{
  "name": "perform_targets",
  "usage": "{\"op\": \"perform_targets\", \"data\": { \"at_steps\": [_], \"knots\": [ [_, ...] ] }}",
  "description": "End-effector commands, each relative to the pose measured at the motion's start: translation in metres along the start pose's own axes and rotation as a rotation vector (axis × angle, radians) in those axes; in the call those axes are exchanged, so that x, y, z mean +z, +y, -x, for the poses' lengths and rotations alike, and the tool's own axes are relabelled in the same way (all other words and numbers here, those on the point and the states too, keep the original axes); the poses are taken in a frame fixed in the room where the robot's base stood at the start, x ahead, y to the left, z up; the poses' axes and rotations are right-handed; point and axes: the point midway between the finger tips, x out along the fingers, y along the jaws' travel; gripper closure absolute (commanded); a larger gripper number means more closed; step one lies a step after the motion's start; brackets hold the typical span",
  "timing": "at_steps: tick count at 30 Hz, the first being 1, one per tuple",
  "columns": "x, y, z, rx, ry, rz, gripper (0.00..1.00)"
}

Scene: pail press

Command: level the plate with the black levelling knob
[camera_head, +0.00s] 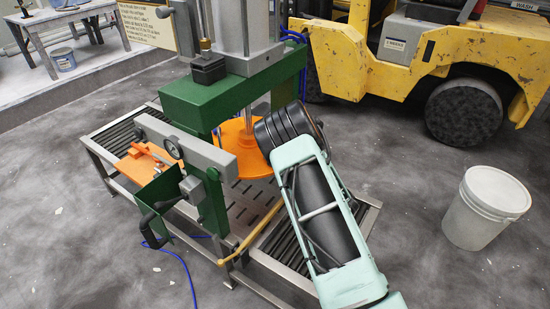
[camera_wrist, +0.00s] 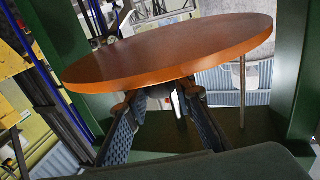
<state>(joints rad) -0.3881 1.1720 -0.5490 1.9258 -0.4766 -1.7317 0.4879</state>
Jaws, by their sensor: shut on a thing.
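The round orange plate (camera_head: 240,138) hangs in the green press frame (camera_head: 205,100), partly hidden by my arm in the head view. In the wrist view the plate (camera_wrist: 170,50) shows close up, its right side higher in the picture; I cannot tell its true tilt from this. My gripper (camera_wrist: 160,97) is just below the plate's near edge, its two fingers on either side of a dark part that I take to be the black levelling knob (camera_wrist: 158,91). The knob is mostly hidden between the fingertips. My gripper is hidden behind my arm in the head view.
A roller conveyor (camera_head: 278,255) runs through the press. An orange tool or part (camera_head: 148,160) lies on its left side. A grey-white pail (camera_head: 485,208) stands on the floor at the right. A yellow forklift (camera_head: 430,55) is behind. The floor between pail and conveyor is clear.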

Motion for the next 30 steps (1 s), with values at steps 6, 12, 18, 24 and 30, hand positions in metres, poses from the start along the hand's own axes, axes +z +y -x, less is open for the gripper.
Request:
{"op": "perform_targets", "data": {
  "at_steps": [6,12,18,24,30],
  "knots": [
    [0.0004,0.0043,0.0002,-0.174,0.006,0.005,1.00],
    [0.0017,0.0052,-0.0001,-0.353,0.005,0.008,1.00],
    [0.0035,0.0041,-0.0004,-0.533,0.003,0.008,1.00],
    [0.0048,0.0032,-0.0007,-0.680,0.001,0.006,1.00],
    [0.0046,0.0027,-0.0007,-0.794,0.001,0.004,1.00]
  ]
}}
